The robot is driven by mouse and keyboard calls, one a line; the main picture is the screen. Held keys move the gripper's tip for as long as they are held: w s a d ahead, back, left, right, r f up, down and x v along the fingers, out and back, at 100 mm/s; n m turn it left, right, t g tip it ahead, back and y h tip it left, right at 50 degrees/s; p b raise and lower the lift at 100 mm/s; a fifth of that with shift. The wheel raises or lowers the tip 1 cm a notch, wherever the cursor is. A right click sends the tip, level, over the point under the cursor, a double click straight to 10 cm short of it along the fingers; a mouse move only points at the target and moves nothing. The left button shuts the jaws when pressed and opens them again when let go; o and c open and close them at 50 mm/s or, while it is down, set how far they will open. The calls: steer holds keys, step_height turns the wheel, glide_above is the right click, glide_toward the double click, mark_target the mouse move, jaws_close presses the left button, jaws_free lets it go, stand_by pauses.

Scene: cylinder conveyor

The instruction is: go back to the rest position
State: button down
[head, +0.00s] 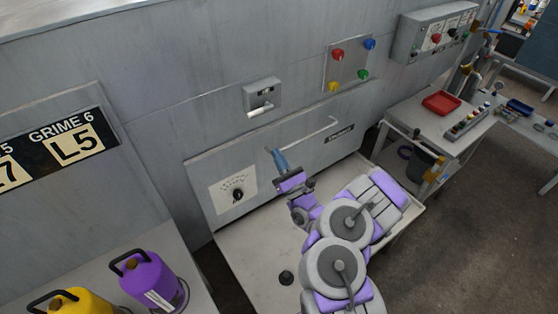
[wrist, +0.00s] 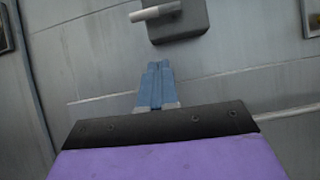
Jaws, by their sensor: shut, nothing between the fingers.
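My gripper (head: 277,158) is in the middle of the head view, at the end of my purple and grey arm. Its blue fingers are together with nothing between them. It is in front of the grey machine panel, above the pale worktop (head: 248,262). In the wrist view the shut fingers (wrist: 156,75) point toward the grey wall. A small grey box with a pale lever (wrist: 178,18) is beyond the fingertips there, and in the head view the box (head: 262,95) is on the wall above my gripper, apart from it.
A dial (head: 237,194) and a long handle (head: 308,136) are on the panel close to my gripper. Coloured buttons (head: 350,64) are on the wall above. Purple (head: 152,281) and yellow (head: 75,302) canisters stand lower left. A side table with a red tray (head: 441,103) is at right.

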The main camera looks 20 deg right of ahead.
steer(key=s+a+r+n+g+y, duration=0.4)
steer(key=a+r+n+g+y, duration=0.2)
steer(key=a+r+n+y, duration=0.15)
steer(key=s+a+r+n+g+y, duration=0.4)
steer(key=a+r+n+g+y, duration=0.2)
steer(key=a+r+y, duration=0.25)
steer(key=s+a+r+n+g+h, duration=0.1)
steer(key=s+a+r+n+g, duration=0.2)
steer(key=s+a+n+g, duration=0.35)
steer(key=s+a+r+n+g, duration=0.35)
steer(key=s+n+g, duration=0.35)
steer(key=s+g, duration=0.3)
steer(key=s+d+f+n+g+h, duration=0.1)
steer(key=s+f+n+g+h, duration=0.15)
steer(key=s+h, duration=0.45)
steer(key=s+d+f+n+g+h, duration=0.1)
steer(key=s+f+n+h, duration=0.2)
steer(key=s+h, duration=0.35)
steer(key=s+d+f+t+h, duration=0.2)
steer(key=d+t+h, duration=0.1)
steer(key=d, duration=0.6)
steer(key=s+d+f+t+h, duration=0.1)
steer(key=s+d+t+h, duration=0.2)
steer(key=d, duration=0.6)
steer(key=shift+s+d+f+n+t+h, duration=0.2)
steer(key=shift+d+f+n+t+h, duration=0.15)
steer(key=shift+h, duration=0.8)
